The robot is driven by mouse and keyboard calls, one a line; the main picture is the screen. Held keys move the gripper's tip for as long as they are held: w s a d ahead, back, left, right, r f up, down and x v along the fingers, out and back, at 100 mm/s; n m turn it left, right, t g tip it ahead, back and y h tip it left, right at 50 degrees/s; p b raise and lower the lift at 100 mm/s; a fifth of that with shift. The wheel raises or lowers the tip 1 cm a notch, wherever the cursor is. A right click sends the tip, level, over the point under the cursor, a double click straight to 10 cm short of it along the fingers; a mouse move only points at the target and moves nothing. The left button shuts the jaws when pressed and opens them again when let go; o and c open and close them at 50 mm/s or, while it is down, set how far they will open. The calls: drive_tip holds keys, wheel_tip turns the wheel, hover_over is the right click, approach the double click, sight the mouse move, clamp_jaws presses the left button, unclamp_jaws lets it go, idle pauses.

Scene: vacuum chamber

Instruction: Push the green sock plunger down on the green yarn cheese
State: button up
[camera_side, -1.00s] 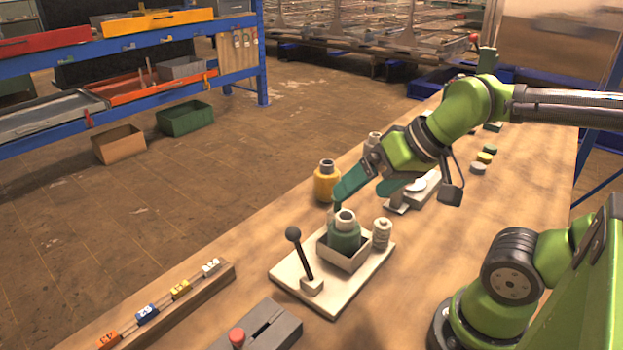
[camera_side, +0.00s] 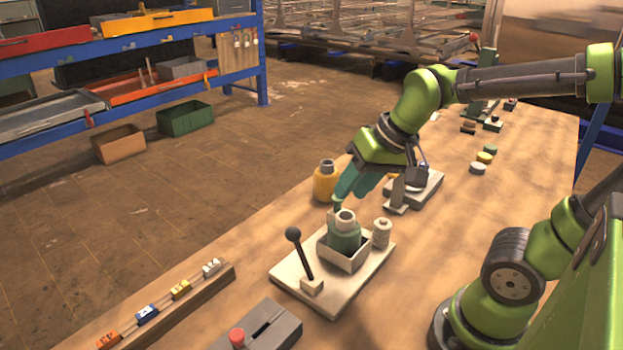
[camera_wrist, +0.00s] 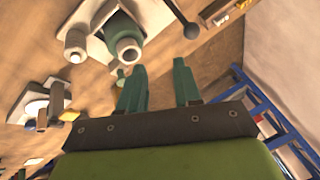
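The green yarn cheese (camera_side: 344,238) stands upright in an open white box (camera_side: 345,262) on a white base plate (camera_side: 287,274). A pale hollow tube end rises from its top, and it also shows in the wrist view (camera_wrist: 120,29). I cannot make out a separate green sock plunger for certain; a small green disc (camera_side: 490,149) lies farther back on the table. My gripper (camera_side: 350,197) has teal fingers, tilted down to the left, just above and behind the green cheese. In the wrist view the fingers (camera_wrist: 160,76) are apart with nothing between them.
A black-knobbed lever (camera_side: 302,258) stands on the plate's left and a white spool (camera_side: 382,233) on its right. A yellow bottle-shaped piece (camera_side: 326,182) stands behind. A grey slotted block (camera_side: 262,328) and a rack of small tagged pieces (camera_side: 165,305) are in front.

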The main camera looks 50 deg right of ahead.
drive_tip(key=w+d+f+m+g, duration=0.1)
drive_tip(key=w+d+m, duration=0.1)
drive_tip(key=w, duration=0.1)
drive_tip(key=w+d+f+m+g+h, duration=0.1)
drive_tip(key=w+d+f+m, duration=0.1)
drive_tip(key=w+d+f+m+g, duration=0.1)
drive_tip(key=w+d+m, duration=0.1)
drive_tip(key=w+d, duration=0.1)
drive_tip(key=shift+w+f+g+h, duration=0.2)
drive_tip(key=shift+w+g+h, duration=0.15)
drive_tip(key=shift+g+h, duration=0.05)
clamp_jaws()
drive_tip(key=w+d+m, duration=0.1)
drive_tip(key=m, duration=0.1)
drive_tip(key=d+m, duration=0.1)
drive_tip(key=m, duration=0.1)
drive_tip(key=w+d+m+g+h, duration=0.1)
drive_tip(key=shift+w+d+m, duration=0.35)
drive_tip(key=shift+d+m, duration=0.05)
drive_tip(key=shift+f, duration=0.1)
drive_tip(key=shift+d+f, duration=0.2)
drive_tip(key=shift+f, duration=1.5)
drive_tip(key=shift+d+f, duration=0.15)
drive_tip(key=shift+f, duration=1.55)
